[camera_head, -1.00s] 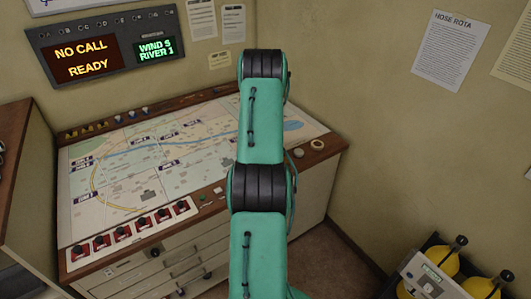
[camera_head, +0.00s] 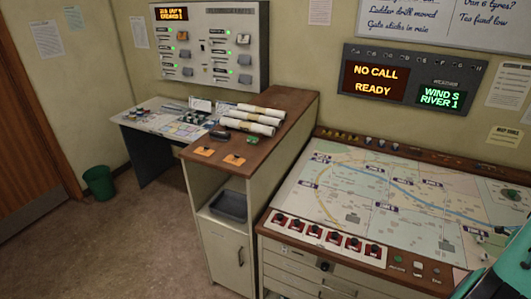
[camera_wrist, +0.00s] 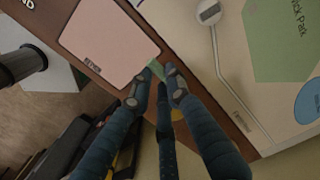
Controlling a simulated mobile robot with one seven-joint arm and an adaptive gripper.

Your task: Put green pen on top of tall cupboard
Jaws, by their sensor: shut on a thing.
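In the wrist view my gripper (camera_wrist: 161,84) is shut on a small green thing (camera_wrist: 157,68), which looks like the green pen; only a short piece shows between the fingertips. The tall cupboard (camera_head: 262,165) stands left of the map table in the head view. It is cream with a brown wooden top (camera_head: 284,101), an open shelf and a door below. Rolled papers (camera_head: 250,120) and two orange tags lie on its top. My gripper is outside the head view; only part of my teal arm shows at the lower right.
The map table (camera_head: 390,255) has a row of red switches along its front. In the wrist view a pink card (camera_wrist: 108,40) lies near the wooden edge beside the map. A lower desk (camera_head: 150,122) and a green bin (camera_head: 98,183) are farther left. Open floor lies in front.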

